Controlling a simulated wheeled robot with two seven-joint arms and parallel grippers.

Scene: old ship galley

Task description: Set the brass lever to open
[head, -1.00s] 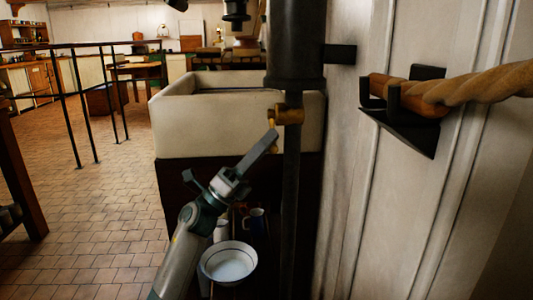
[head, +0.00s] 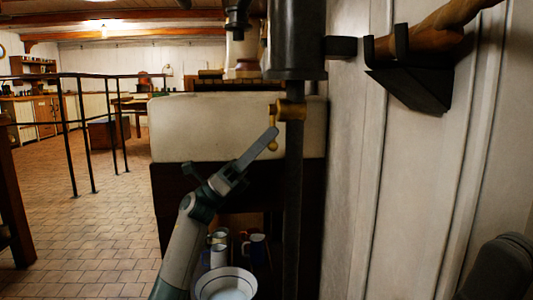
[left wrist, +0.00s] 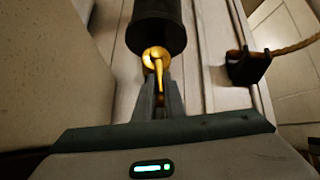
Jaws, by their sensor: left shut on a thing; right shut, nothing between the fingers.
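The brass lever (head: 273,111) sits on a brass fitting (head: 291,110) on the dark vertical pipe and hangs downward, with a rounded end showing just below my fingertips. My left gripper (head: 268,137) reaches up from below and is shut on the lever. In the left wrist view the lever (left wrist: 159,72) runs down from its round brass hub (left wrist: 155,56) between the two fingers (left wrist: 159,98). No open or shut marking is visible. A dark rounded part at the lower right of the head view seems to be my right arm; its fingers do not show.
A pale sink (head: 215,127) stands behind the lever. A white basin (head: 226,285) and mugs (head: 253,247) are below it. A black wall bracket (head: 412,75) holding a wooden handle juts out at right. Tiled floor lies open at left, beyond it a railing (head: 70,130).

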